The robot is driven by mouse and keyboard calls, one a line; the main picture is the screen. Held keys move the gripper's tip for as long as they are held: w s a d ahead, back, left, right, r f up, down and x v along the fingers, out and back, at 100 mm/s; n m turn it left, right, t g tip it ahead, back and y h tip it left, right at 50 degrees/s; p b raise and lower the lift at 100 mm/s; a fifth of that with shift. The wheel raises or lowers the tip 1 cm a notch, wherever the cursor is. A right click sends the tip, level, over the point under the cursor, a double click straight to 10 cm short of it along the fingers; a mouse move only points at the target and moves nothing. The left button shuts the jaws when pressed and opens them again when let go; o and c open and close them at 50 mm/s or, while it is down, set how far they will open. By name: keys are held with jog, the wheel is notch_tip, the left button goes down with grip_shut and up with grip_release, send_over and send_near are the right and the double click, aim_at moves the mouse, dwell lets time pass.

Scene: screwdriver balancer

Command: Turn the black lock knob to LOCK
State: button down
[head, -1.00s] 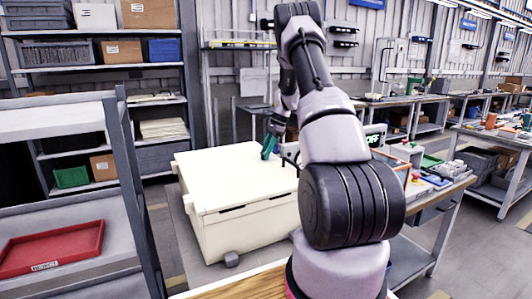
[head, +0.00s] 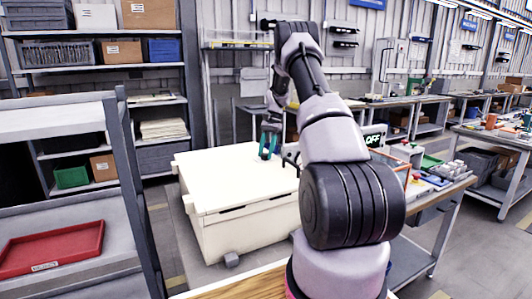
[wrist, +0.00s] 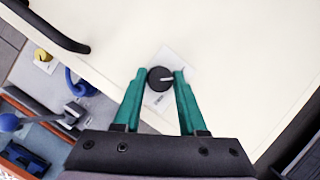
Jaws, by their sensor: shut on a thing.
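The black lock knob (wrist: 154,83) shows in the wrist view on a pale label plate (wrist: 159,100) on top of the white cabinet (wrist: 240,60). A white pointer line on the knob points to the right in that view. The plate's print is too small to read. My gripper (wrist: 160,73) has its two teal fingers on either side of the knob, shut on it. In the head view my gripper (head: 268,145) points down at the back of the white cabinet (head: 235,185), and the knob cannot be made out there.
A dark sign reading OFF (head: 373,140) stands behind my arm. A workbench with small parts (head: 430,180) is to the right. A dark curved handle (wrist: 55,28) and a blue hook-like part (wrist: 78,83) show in the wrist view. A shelf with a red tray (head: 50,248) is at left.

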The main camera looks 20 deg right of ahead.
dwell(0.5)
jog(key=shift+c, duration=2.3)
grip_release()
jog(key=v, duration=1)
jog(key=shift+r, duration=0.4)
jog(key=shift+w+d, duration=0.1)
